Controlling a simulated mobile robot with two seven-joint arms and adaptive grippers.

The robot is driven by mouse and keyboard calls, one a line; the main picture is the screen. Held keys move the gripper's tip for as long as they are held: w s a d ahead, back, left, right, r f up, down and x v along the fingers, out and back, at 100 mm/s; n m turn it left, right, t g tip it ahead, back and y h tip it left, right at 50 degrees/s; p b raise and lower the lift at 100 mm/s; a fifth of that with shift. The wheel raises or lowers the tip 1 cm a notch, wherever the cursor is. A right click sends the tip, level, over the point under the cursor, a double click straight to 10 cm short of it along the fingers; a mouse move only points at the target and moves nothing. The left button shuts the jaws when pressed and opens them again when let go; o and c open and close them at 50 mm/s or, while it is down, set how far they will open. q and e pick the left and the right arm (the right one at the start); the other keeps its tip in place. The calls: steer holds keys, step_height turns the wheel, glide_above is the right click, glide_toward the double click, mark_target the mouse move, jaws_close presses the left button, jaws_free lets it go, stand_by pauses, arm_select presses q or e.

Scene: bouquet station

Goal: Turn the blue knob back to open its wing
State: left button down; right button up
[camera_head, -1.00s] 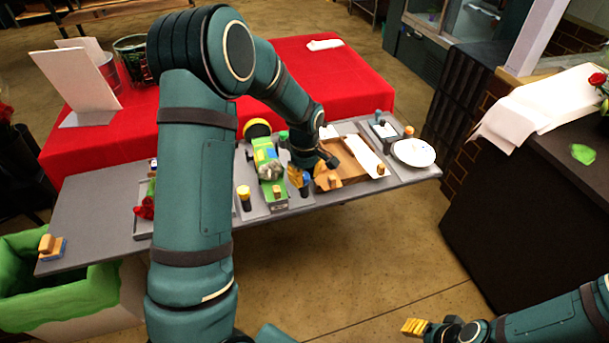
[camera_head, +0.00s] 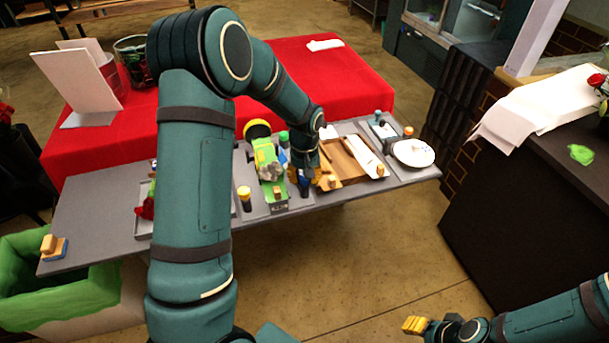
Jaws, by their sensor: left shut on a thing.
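The blue knob (camera_head: 304,189) stands at the front of the grey table, just right of the green fixture (camera_head: 278,196). Its upper part is hidden by my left gripper (camera_head: 311,178). That gripper points down over the knob, its yellow fingers shut around it. I cannot make out the knob's wing or how far it is open. My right gripper (camera_head: 415,325) is at the bottom right, low and away from the table. Its yellow fingertips are small and close together, and I cannot tell whether they are apart.
A yellow-topped knob (camera_head: 244,196) stands left of the green fixture. A brown wooden tray (camera_head: 352,147) and a white plate (camera_head: 413,153) lie to the right. A red-covered table (camera_head: 350,85) is behind. The table's left end is mostly clear.

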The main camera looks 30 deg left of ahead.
arm_select(q)
steer(key=m, duration=0.4)
steer(key=shift+m, duration=0.3)
steer(key=m+p, duration=0.1)
steer(key=m, duration=0.3)
steer(key=shift+m, duration=0.4)
steer(key=shift+f, duration=0.1)
steer(key=shift+s, duration=0.1)
steer(key=c, duration=0.6)
jaws_free()
step_height(320, 180, up, 12)
steer(key=shift+r, duration=0.1)
